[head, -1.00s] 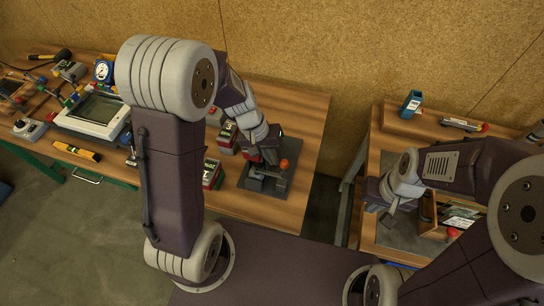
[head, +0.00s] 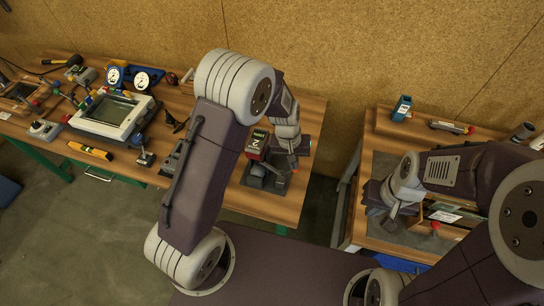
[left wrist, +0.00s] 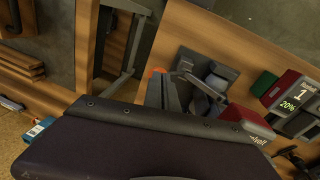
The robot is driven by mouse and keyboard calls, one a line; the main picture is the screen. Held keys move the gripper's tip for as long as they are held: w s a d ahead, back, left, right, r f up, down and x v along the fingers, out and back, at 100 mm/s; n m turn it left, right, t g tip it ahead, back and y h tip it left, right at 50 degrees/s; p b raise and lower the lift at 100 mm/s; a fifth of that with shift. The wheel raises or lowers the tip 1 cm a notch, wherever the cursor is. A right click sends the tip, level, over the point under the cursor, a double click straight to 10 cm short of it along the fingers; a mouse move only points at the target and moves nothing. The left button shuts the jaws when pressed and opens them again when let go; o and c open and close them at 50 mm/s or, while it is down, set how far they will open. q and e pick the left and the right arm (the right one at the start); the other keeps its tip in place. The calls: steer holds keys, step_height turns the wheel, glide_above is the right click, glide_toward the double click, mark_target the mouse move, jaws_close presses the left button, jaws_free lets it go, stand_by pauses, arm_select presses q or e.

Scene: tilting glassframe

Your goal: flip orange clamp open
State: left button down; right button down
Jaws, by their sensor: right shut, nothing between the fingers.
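The orange clamp shows in the left wrist view as an orange knob (left wrist: 158,71), partly hidden behind my left gripper. Beside it are grey metal clamp parts (left wrist: 212,84) on a dark plate (left wrist: 200,62). In the head view the clamp's dark plate (head: 258,182) lies on the wooden table, partly covered by my left arm. My left gripper (head: 292,162) is low at the clamp's right side, close to the knob. Whether it touches the knob, and its finger gap, cannot be told. My right gripper (head: 395,207) is shut and empty over the right table.
A red box with a display (head: 256,145) stands just behind the clamp and shows in the left wrist view (left wrist: 290,92). A gap separates the two tables. A blue object (head: 402,108) stands on the right table.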

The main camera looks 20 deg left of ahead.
arm_select(q)
steer(key=d+f, duration=0.1)
steer(key=d, duration=0.1)
steer(key=d+f+b, duration=0.1)
steer(key=d+f, duration=0.1)
steer(key=shift+s+d, duration=0.15)
steer(key=shift+s, duration=0.05)
